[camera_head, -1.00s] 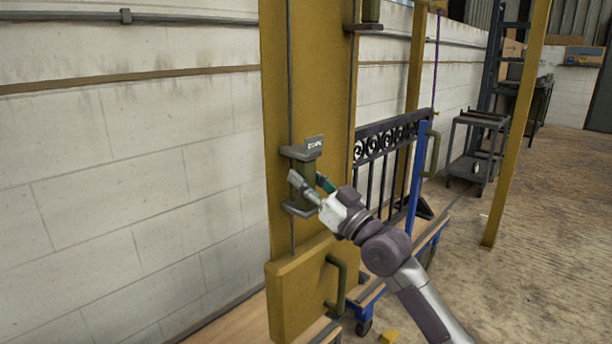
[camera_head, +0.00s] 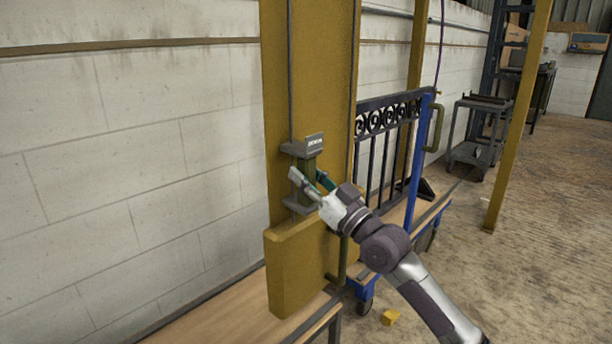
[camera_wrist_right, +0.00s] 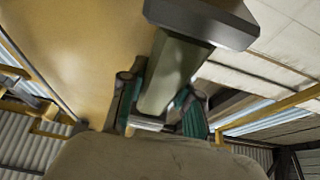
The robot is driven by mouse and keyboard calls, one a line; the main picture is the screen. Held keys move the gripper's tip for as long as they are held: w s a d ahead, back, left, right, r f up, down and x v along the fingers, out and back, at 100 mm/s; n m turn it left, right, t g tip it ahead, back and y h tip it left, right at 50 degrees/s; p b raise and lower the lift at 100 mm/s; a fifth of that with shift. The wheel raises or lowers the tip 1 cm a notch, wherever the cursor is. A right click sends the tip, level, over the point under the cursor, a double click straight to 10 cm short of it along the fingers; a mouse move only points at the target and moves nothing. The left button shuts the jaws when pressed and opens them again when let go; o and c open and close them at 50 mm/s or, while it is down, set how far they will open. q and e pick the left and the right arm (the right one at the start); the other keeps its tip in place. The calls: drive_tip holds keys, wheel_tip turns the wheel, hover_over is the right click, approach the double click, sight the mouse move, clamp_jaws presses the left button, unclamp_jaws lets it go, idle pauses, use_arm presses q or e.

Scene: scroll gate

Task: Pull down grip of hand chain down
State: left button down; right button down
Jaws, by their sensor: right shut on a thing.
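The grip (camera_head: 308,168) is a green handle between two grey end plates, the upper one with a small label. It hangs on a grey chain or rod (camera_head: 291,75) in front of a tall yellow post (camera_head: 330,90). My right gripper (camera_head: 308,184) is shut on the green grip below its upper plate. In the right wrist view the grip (camera_wrist_right: 172,72) stands between the two fingers (camera_wrist_right: 160,108), under a dark plate (camera_wrist_right: 205,18). My left gripper is not in view.
A yellow block (camera_head: 300,268) with a green handle (camera_head: 342,262) is just below the grip. A wooden bench (camera_head: 225,318) lies below. A black gate (camera_head: 385,145) on a blue frame stands behind my arm. A small yellow piece (camera_head: 390,317) lies on the floor.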

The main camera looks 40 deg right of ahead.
drive_tip(key=shift+w+a+f, duration=0.1)
drive_tip(key=shift+f, duration=0.35)
drive_tip(key=c, duration=1.1)
unclamp_jaws()
drive_tip(key=o, duration=0.3)
drive_tip(key=shift+r, duration=0.2)
drive_tip(key=v, duration=1.2)
